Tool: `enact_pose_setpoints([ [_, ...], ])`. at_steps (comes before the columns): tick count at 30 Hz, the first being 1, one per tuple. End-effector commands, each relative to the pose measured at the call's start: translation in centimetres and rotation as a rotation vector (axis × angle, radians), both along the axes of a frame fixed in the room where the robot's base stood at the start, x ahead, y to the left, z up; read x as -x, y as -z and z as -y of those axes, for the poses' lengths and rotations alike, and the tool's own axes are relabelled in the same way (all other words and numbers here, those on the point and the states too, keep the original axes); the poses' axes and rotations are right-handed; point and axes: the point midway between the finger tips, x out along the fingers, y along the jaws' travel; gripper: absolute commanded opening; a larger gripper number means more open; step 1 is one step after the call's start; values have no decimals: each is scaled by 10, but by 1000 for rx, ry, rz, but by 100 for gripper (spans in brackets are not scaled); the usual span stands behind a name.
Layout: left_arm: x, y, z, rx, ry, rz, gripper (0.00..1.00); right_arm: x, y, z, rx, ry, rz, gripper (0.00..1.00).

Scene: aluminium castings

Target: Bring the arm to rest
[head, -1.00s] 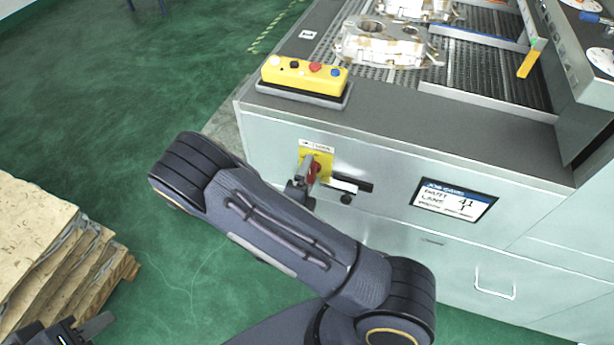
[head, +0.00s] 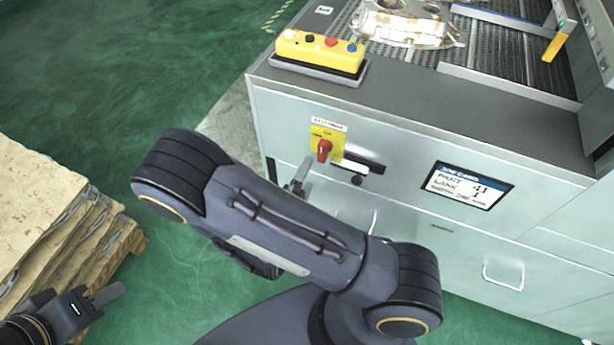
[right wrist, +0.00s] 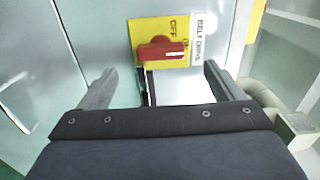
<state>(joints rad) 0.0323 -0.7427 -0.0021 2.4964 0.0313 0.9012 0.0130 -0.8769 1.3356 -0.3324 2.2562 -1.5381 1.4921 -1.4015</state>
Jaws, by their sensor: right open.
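My right arm crosses the middle of the head view. The right gripper (head: 298,180) is mostly hidden behind its arm there, with a fingertip showing below and left of the red switch knob (head: 324,149). In the right wrist view the right gripper (right wrist: 160,82) is open, its two fingers wide apart and apart from the red knob (right wrist: 162,50). The knob sits on a yellow plate (right wrist: 185,27) marked OFF, beside a BELT DRIVE label. My left gripper (head: 100,300) is at the lower left near the stacked boards; its opening is unclear.
The grey machine cabinet (head: 405,205) fills the right, with a job card screen (head: 468,186), a drawer handle and a black slot. A yellow button box (head: 318,52) and a casting (head: 405,25) are on top. Stacked boards (head: 40,220) stand left. Green floor between is clear.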

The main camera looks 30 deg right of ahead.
Motion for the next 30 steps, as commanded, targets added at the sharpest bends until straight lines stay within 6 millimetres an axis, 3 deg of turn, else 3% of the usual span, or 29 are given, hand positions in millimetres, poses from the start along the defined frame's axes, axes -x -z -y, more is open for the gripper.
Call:
enact_pose_setpoints([
  [9, 0, 0, 0, 0, 0, 0, 36, 0, 0, 1, -6, 6, 3, 87],
  [14, 0, 0, 0, 0, 0, 0, 36, 11, -9, 19, -147, 148, 82, 87],
  [18, 0, 0, 0, 0, 0, 0, 36, 41, -22, 49, -426, 461, 275, 87],
  [22, 0, 0, 0, 0, 0, 0, 36, 78, -29, 67, -693, 811, 514, 87],
  [26, 0, 0, 0, 0, 0, 0, 36, 111, -34, 69, -918, 1166, 779, 87],
  [30, 0, 0, 0, 0, 0, 0, 36, 136, -43, 57, -1115, 1554, 1085, 87],
])
